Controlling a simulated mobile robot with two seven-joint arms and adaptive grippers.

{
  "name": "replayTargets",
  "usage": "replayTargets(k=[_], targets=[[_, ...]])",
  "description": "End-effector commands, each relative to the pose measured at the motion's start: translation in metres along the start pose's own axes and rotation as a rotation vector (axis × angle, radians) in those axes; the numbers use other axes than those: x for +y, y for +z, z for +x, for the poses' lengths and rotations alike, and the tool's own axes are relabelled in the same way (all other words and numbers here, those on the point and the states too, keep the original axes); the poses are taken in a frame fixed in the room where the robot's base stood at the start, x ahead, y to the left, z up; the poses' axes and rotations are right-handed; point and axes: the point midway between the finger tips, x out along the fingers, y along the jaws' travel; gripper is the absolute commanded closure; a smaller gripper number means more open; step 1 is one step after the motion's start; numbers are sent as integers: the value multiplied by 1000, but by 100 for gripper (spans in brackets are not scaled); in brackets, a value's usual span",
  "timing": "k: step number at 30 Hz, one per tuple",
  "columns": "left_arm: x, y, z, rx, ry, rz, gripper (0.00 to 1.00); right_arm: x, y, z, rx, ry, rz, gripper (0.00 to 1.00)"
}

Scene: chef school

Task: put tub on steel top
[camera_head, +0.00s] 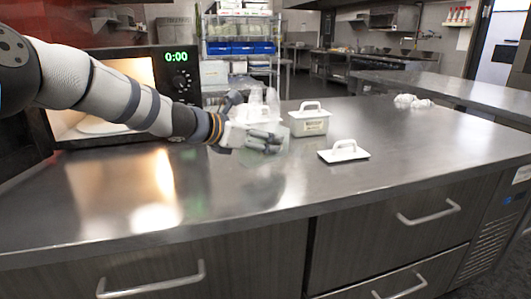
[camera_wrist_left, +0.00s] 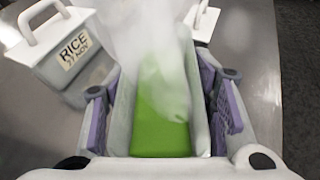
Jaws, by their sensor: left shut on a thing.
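My left gripper (camera_head: 262,140) reaches in from the left, low over the steel top (camera_head: 390,140). It is shut on a see-through tub (camera_head: 268,162), which shows only faintly below the fingers in the head view. In the left wrist view the gripper (camera_wrist_left: 160,105) has a cloudy clear shape and a green patch (camera_wrist_left: 160,128) between its fingers; I take these as the tub (camera_wrist_left: 150,60) and its contents. Whether the tub touches the steel top cannot be told. My right gripper is not in view.
A labelled rice box (camera_head: 310,122) with a handled lid stands just behind the gripper, also in the left wrist view (camera_wrist_left: 75,60). A white handled lid (camera_head: 343,153) lies right of it. A microwave (camera_head: 110,80) is left. The front is clear.

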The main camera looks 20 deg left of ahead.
Motion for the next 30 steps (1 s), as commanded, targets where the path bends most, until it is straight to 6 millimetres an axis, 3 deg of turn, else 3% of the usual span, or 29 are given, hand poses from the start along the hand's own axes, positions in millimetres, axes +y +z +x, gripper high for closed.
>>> replayTargets(k=[6,17,18,21,30], targets=[[2,-29,16,-3,1,-3,92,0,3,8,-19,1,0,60],[2,-32,17,-4,1,0,92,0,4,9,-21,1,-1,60],[1,-33,18,-3,1,1,48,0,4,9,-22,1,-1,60],[2,-33,17,-3,1,2,28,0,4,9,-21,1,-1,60],[2,-31,17,-3,2,2,28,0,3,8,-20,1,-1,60]])
